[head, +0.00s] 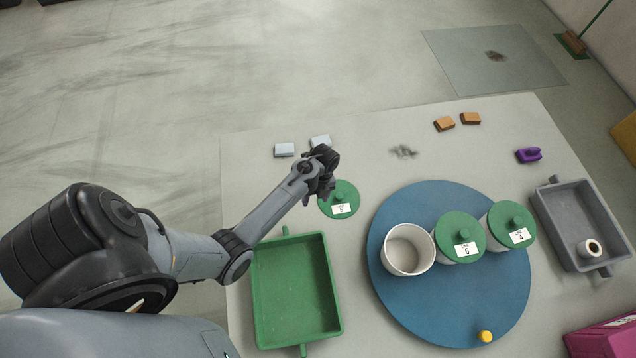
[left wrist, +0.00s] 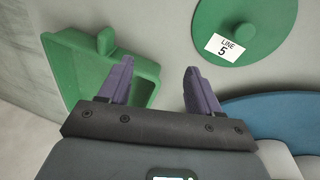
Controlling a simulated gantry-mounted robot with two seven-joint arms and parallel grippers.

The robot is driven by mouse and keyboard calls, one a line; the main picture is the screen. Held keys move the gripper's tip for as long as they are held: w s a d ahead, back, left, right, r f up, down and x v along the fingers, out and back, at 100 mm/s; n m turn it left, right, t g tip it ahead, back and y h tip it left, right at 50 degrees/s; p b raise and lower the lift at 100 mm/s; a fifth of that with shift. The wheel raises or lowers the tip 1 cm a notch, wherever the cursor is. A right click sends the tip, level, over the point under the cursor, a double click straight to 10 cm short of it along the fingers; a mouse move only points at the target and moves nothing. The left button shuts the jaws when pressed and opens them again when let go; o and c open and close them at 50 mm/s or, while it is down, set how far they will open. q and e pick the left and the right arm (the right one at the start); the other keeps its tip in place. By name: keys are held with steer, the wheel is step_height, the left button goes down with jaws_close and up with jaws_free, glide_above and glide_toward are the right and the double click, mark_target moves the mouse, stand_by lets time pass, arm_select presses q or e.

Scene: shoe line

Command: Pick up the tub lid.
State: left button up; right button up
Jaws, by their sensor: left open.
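The tub lid (head: 343,203) is a round green disc with a knob and a white label, lying flat on the table. In the left wrist view the lid (left wrist: 258,22) is at the top right and its label reads LINE 5. My left gripper (head: 328,185) is over the lid's upper left edge in the head view. In the left wrist view its two fingers (left wrist: 156,80) are spread with nothing between them, and the lid is beyond and to the right of them. An open white tub (head: 408,250) stands on the blue round mat (head: 450,310). My right gripper is not in view.
Two tubs with green lids (head: 460,238) (head: 511,228) stand beside the open tub. A green tray (head: 296,290) lies below the loose lid, and a grey tray (head: 575,205) holding a white roll is at right. Pale blocks (head: 284,150) lie near the far edge.

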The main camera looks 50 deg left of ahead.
arm_select(q)
steer(key=w+a+f+b, duration=0.2)
steer(key=w+f+b, duration=0.15)
steer(key=w, duration=0.25)
steer(key=t+b, duration=0.2)
steer(key=b, duration=0.2)
glide_toward(339, 195)
steer(key=shift+s+f+h+b, duration=0.1)
steer(key=shift+f+h+b, duration=0.4)
steer(key=shift+f, duration=1.5)
steer(key=shift+d+f+b, duration=0.15)
steer(key=shift+f+b, duration=0.4)
steer(key=shift+f, duration=0.6)
steer(key=shift+d+f+b, duration=0.2)
steer(key=shift+f+b, duration=0.35)
steer(key=shift+f, duration=0.6)
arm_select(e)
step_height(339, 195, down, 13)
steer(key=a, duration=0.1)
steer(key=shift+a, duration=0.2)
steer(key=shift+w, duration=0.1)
arm_select(q)
jaws_close()
steer(key=shift+r, duration=0.15)
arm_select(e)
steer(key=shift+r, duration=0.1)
